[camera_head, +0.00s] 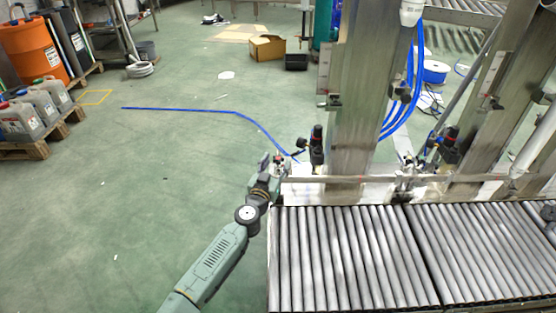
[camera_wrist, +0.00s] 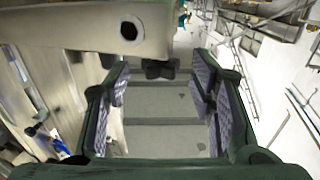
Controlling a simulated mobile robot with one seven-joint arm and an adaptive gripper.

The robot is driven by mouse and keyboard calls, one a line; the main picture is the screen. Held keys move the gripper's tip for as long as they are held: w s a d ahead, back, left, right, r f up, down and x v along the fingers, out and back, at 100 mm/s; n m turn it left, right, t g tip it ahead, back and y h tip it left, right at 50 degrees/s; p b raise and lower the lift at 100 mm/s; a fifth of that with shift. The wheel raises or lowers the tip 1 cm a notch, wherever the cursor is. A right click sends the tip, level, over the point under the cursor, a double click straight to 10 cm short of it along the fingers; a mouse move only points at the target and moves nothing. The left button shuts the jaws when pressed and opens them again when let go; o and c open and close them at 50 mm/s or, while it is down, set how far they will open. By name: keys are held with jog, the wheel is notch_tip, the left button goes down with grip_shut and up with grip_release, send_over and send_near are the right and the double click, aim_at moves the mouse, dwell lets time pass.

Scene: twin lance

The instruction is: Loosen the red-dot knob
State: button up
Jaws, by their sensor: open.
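My gripper (camera_head: 274,163) is at the left end of the frame rail, beside a small fitting. In the wrist view my gripper (camera_wrist: 161,82) is open, its padded fingers well apart. A dark lobed knob (camera_wrist: 157,69) sits under a beige block and shows between the fingers near their tips. No red dot shows on it, and I cannot tell whether fingers touch it. In the head view my gripper hides most of that spot. A black upright fitting with a red mark (camera_head: 317,140) stands just right of my gripper, and a similar fitting (camera_head: 448,140) stands farther right.
The beige block (camera_wrist: 90,30) with a dark round hole fills the top left of the wrist view. A roller conveyor (camera_head: 345,255) lies right of my arm. A steel post (camera_head: 357,95) rises behind the rail. A blue hose (camera_head: 190,110) lies on the open green floor.

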jog(key=shift+x, duration=1.45)
jog(key=shift+c, duration=0.5)
jog(key=c, duration=1.1)
